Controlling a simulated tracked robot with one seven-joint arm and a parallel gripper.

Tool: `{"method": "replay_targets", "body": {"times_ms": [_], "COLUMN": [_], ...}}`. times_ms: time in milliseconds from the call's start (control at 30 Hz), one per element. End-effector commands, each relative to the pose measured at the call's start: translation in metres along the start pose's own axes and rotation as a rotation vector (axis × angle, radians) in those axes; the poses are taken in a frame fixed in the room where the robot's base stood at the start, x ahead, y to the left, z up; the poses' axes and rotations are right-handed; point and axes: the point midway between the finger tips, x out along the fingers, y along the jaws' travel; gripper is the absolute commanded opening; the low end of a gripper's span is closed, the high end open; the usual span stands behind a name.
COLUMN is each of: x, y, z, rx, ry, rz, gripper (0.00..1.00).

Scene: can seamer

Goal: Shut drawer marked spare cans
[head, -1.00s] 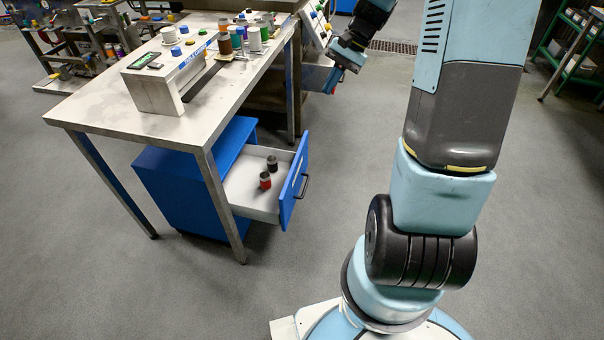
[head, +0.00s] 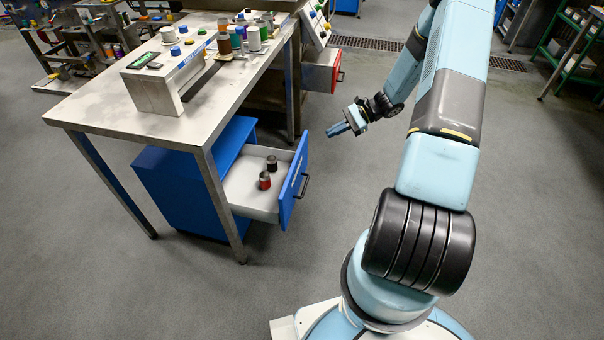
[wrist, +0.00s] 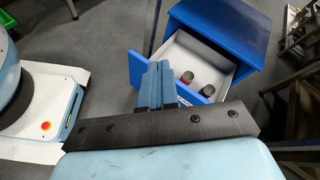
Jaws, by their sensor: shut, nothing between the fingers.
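A blue drawer (head: 294,180) with a dark handle stands pulled out of the blue cabinet (head: 180,190) under the steel table. Two small cans, one red and dark (head: 264,180) and one darker (head: 272,162), stand upright inside it.
A red-fronted drawer (head: 337,70) stands out from the machine farther back. The steel table (head: 100,105) carries a control box (head: 165,80) and several coloured spools or cans; its front leg (head: 222,205) stands beside the cabinet. The floor right of the blue drawer is clear.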

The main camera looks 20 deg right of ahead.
Motion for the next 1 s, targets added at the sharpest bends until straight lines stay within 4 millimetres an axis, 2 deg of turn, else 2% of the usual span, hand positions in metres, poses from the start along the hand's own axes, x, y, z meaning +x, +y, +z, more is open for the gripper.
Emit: {"method": "replay_targets", "body": {"times_ms": [33, 100, 600, 800, 1000], "x": [0.004, 0.009, 0.053, 0.072, 0.082], "y": [0.006, 0.012, 0.065, 0.088, 0.1], "z": [-0.015, -0.032, -0.144, -0.18, -0.198], "rx": [0.031, 0.068, 0.331, 0.424, 0.473], "ry": [-0.022, -0.049, -0.234, -0.296, -0.329], "rz": [-0.029, -0.068, -0.375, -0.493, -0.559], "gripper": [0.0, 0.0, 0.0, 0.0, 0.0]}}
